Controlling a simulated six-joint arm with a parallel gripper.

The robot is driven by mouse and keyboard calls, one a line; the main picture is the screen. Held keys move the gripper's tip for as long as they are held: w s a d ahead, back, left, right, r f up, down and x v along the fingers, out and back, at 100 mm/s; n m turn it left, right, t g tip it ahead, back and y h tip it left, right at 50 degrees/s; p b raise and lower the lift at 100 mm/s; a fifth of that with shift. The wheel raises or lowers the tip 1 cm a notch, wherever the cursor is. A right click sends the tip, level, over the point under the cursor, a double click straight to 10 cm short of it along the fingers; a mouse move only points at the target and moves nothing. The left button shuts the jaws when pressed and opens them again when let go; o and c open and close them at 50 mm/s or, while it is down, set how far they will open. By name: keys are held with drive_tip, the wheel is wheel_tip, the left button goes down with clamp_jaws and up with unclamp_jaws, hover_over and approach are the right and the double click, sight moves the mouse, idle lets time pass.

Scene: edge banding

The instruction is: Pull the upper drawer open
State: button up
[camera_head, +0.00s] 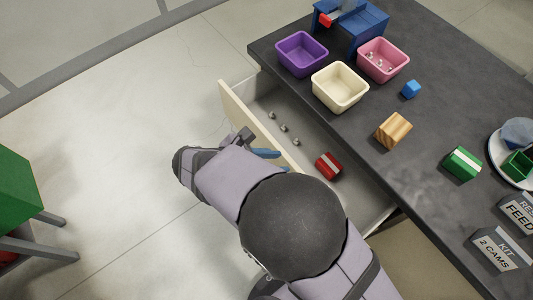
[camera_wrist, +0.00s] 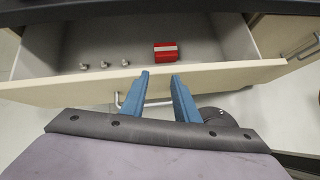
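The drawer with a pale cream front (camera_head: 248,115) stands pulled out from under the dark tabletop, its inside exposed. The drawer front (camera_wrist: 215,78) also crosses the wrist view, with a grey bar handle (camera_wrist: 122,101) on its outer face. My gripper (camera_wrist: 160,76) has its two blue fingers apart, with a clear gap between the tips. The fingers overlap the handle and drawer front in the picture; whether they touch the handle I cannot tell. In the head view my gripper (camera_head: 265,153) is at the drawer front, largely hidden by my arm.
In the drawer lie a red block with a white stripe (camera_head: 328,166) and several small metal pieces (camera_head: 284,128). Purple (camera_head: 301,54), cream (camera_head: 340,87) and pink (camera_head: 383,60) bins stand on the tabletop (camera_head: 440,110). A green stool (camera_head: 25,205) stands left; floor between is clear.

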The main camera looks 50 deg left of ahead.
wheel_tip(320, 180, up, 3)
drive_tip(key=s+a+n+g+y+p, duration=0.1)
drive_tip(key=s+a+n+g+p, duration=0.15)
drive_tip(key=n+g+p, duration=0.95)
wheel_tip(320, 180, down, 6)
drive_tip(key=n+t+p, duration=0.1)
drive_tip(key=n+t, duration=0.4)
drive_tip(key=n, duration=0.4)
drive_tip(key=shift+d+y+p, duration=0.25)
drive_tip(key=shift+y+p, duration=0.05)
drive_tip(key=shift+f, duration=0.15)
wheel_tip(320, 180, down, 7)
drive_tip(key=w+p, duration=0.1)
drive_tip(key=shift+w, duration=0.15)
